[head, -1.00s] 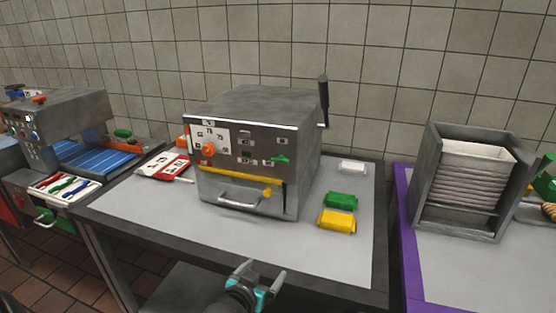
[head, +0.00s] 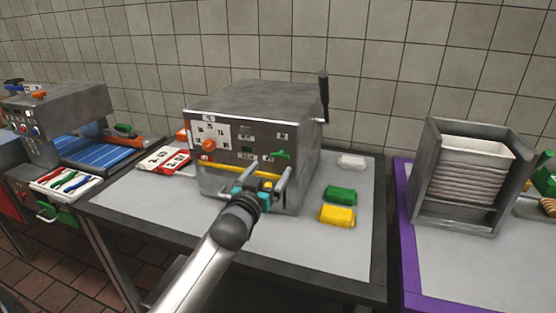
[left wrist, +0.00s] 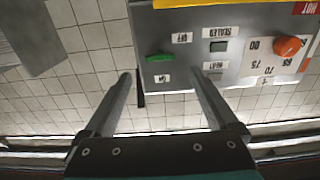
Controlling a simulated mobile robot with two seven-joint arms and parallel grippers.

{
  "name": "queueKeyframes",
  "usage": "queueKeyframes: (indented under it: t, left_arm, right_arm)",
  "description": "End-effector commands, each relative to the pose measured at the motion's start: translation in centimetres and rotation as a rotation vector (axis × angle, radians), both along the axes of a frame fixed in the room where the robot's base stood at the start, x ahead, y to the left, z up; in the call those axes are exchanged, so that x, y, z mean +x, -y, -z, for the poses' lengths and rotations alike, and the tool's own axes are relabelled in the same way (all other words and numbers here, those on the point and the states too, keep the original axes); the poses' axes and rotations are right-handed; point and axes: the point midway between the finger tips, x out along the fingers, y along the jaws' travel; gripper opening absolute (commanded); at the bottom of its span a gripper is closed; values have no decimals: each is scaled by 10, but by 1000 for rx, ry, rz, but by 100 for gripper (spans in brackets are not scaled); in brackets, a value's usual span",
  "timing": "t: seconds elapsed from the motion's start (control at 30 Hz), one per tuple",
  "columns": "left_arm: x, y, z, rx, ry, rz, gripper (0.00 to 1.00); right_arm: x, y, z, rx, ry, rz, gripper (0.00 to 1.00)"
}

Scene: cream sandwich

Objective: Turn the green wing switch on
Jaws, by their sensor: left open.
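The green wing switch (head: 281,154) is on the right part of the front panel of the grey box machine (head: 250,98). It also shows in the left wrist view (left wrist: 159,57), where the picture is upside down, lying between the OFF and ON labels. My left gripper (head: 267,171) is open and empty in front of the machine's front, just below and left of the switch. In the left wrist view its two fingers (left wrist: 160,84) point toward the panel, with the switch beyond and between them, apart from both. My right gripper is not in view.
An orange knob (head: 208,145) is on the panel's left. Green (head: 340,194) and yellow (head: 337,215) packets and a white one (head: 352,162) lie right of the machine. A black lever (head: 323,96) rises at its right side. The table front is clear.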

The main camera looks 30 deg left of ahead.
Motion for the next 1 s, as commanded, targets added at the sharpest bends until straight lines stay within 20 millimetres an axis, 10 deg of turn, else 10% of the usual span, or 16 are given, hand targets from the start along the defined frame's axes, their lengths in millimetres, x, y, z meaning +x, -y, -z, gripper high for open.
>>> queueKeyframes:
  t: [0.4, 1.0]
  left_arm:
    - [55, -13, 0, 0, 1, 0, 92]
    - [67, -16, 0, 0, -1, 0, 85]
  right_arm:
    - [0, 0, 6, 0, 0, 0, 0]
    - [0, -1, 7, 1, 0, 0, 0]
